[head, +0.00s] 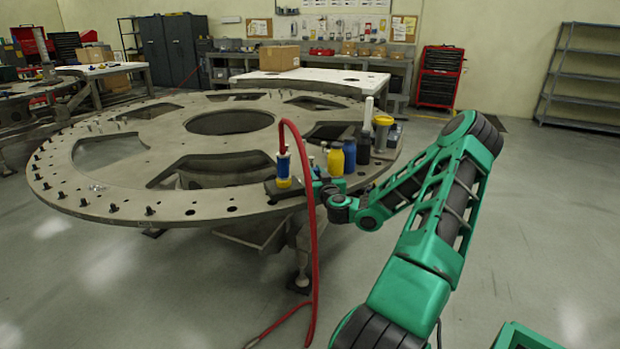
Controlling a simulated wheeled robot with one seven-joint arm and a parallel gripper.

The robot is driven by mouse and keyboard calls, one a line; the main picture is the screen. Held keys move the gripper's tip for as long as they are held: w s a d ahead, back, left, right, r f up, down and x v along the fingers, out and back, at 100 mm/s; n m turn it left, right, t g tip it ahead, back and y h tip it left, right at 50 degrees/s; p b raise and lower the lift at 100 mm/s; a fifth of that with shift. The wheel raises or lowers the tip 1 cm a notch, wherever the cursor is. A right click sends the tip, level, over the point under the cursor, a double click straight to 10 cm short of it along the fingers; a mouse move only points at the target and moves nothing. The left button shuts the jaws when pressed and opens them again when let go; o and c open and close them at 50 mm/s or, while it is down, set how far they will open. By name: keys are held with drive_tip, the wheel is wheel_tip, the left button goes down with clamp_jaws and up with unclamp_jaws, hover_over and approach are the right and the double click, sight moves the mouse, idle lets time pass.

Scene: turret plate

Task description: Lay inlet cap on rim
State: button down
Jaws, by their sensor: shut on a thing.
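The turret plate (130,207) is a large round grey plate with several cut-outs, standing on legs. My gripper (285,189) is low at the plate's near right rim, with its dark end by a blue-and-yellow upright piece (283,168). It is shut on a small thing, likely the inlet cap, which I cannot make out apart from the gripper. Whether that thing touches the rim is too small to tell. A red hose (312,230) arches over beside the blue-and-yellow piece and hangs down past the rim to the floor.
Yellow (349,156), blue (336,161) and dark bottles (363,150) stand close behind my gripper on the plate's right side. Several dark bolts (113,208) stand along the near left rim. A white-topped table (330,80) is behind. The floor at right is open.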

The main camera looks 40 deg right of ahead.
drive_tip(key=shift+f, duration=0.55)
drive_tip(key=shift+f, duration=0.1)
drive_tip(key=c, duration=1.6)
unclamp_jaws()
